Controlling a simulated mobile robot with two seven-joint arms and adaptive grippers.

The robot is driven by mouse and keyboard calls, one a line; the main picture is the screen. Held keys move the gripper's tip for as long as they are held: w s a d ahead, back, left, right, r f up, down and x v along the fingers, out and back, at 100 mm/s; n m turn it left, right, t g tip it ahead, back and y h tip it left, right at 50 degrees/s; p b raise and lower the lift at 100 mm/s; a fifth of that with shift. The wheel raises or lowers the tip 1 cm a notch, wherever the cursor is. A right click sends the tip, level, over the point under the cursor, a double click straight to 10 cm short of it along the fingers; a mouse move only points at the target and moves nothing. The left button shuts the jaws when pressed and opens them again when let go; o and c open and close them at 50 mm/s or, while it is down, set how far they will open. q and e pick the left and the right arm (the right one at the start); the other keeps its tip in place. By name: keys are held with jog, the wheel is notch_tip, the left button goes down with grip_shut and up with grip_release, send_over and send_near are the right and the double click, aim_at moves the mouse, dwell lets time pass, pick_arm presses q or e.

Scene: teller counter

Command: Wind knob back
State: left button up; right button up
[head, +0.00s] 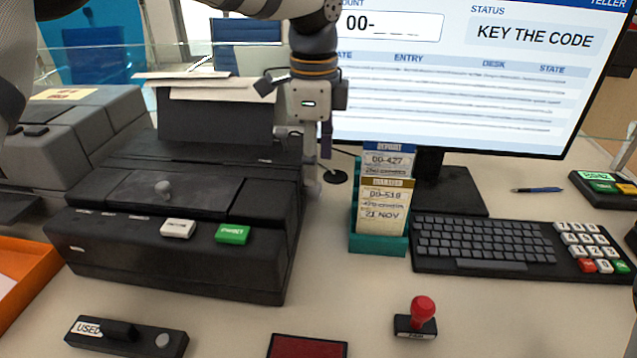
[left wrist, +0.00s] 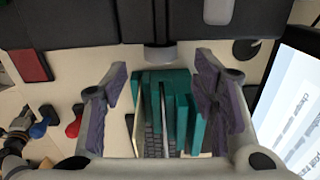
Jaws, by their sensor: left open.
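A grey knob (head: 313,188) sits on the right side of the black printer (head: 180,255). In the left wrist view the knob (left wrist: 160,55) juts from the printer's dark side, at the top centre. My left gripper (head: 309,138) is upright with its fingers down, beside the printer's right rear. In the left wrist view its purple-padded fingers (left wrist: 162,92) are spread apart with nothing held between them. The knob lies beyond the fingers there, and no contact shows. What seems to be my right gripper (left wrist: 20,130) is at that view's left edge, its jaws unclear.
A teal card rack (head: 378,243) stands just right of the knob. The monitor (head: 470,80) and keyboard (head: 485,243) are to the right. A red stamp (head: 420,312) and a red pad (head: 307,347) lie in front. Bare counter lies between printer and rack.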

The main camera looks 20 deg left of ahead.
aim_at(316, 188)
pick_arm(q)
notch_tip(316, 188, down, 6)
jog(key=shift+w, duration=0.15)
pick_arm(e)
jog(key=shift+w+r, duration=0.1)
pick_arm(q)
jog(key=c, duration=1.2)
jog(key=shift+o, duration=0.2)
jog(key=shift+w+f+g+b, duration=0.2)
jog(key=shift+f+g+b, duration=0.3)
jog(key=shift+b, duration=0.15)
jog(key=shift+s+r, duration=0.1)
jog(key=shift+r, duration=0.35)
pick_arm(e)
jog(key=shift+s+f+g, duration=0.4)
jog(key=shift+s+f, duration=0.55)
pick_arm(q)
jog(key=o, duration=1.2)
jog(key=shift+c, duration=0.2)
